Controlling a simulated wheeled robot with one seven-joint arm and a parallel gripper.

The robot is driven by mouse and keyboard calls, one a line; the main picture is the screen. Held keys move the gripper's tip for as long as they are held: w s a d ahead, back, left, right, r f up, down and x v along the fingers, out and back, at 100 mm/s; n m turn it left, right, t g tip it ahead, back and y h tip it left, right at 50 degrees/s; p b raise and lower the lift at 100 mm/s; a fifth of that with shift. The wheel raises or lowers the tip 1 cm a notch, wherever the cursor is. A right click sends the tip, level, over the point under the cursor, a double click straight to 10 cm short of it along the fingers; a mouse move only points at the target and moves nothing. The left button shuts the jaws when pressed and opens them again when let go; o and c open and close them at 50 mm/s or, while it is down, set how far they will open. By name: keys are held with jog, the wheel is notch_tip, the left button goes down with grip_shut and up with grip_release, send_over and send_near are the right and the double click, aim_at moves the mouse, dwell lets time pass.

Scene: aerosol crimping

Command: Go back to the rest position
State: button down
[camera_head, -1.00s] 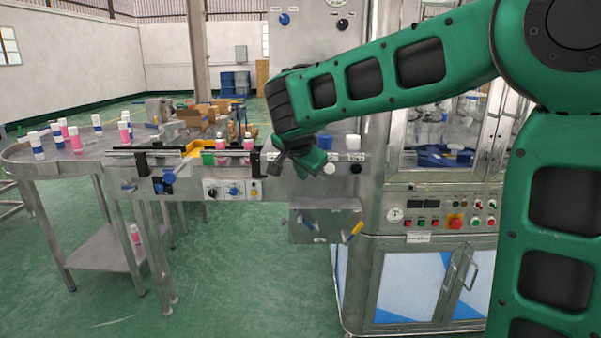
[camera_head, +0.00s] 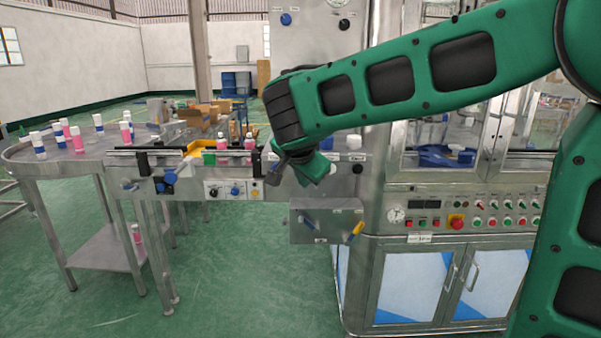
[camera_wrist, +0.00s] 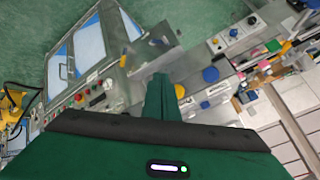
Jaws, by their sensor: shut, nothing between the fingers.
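My gripper (camera_head: 277,174) hangs at the end of my green arm, in front of the conveyor rail and left of the machine cabinet. In the wrist view my gripper (camera_wrist: 161,82) shows as a green shape pointing toward the machine's front. It is shut and empty. Pink cans (camera_head: 222,143) with white tops stand on the conveyor just left of and behind it, apart from it.
The machine cabinet (camera_head: 400,280) with its control panel (camera_head: 460,212) stands at the right. A grey box with handles (camera_head: 327,228) juts out below my gripper. A round table (camera_head: 60,163) with several cans is at the left. The green floor (camera_head: 230,270) in front is clear.

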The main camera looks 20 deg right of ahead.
jog(key=shift+d, duration=0.1)
jog(key=s+d+f+n+g, duration=0.15)
jog(key=s+d+f, duration=0.25)
jog(key=s+d, duration=0.45)
jog(key=s+d+f+n+g, duration=0.1)
jog(key=s+d+f+g, duration=0.25)
jog(key=s+d, duration=0.5)
jog(key=s+f+n+g+y, duration=0.1)
jog(key=s+f+y, duration=0.1)
jog(key=s, duration=0.8)
jog(key=s+f+n+g+y, duration=0.1)
jog(key=s+f, duration=0.4)
jog(key=s, duration=0.5)
jog(key=shift+s+d+n+g+y, duration=0.2)
jog(key=shift+d+n+g+y, duration=0.25)
jog(key=shift+n, duration=0.2)
jog(key=shift+a, duration=0.1)
jog(key=shift+w+f, duration=0.2)
jog(key=shift+w, duration=0.45)
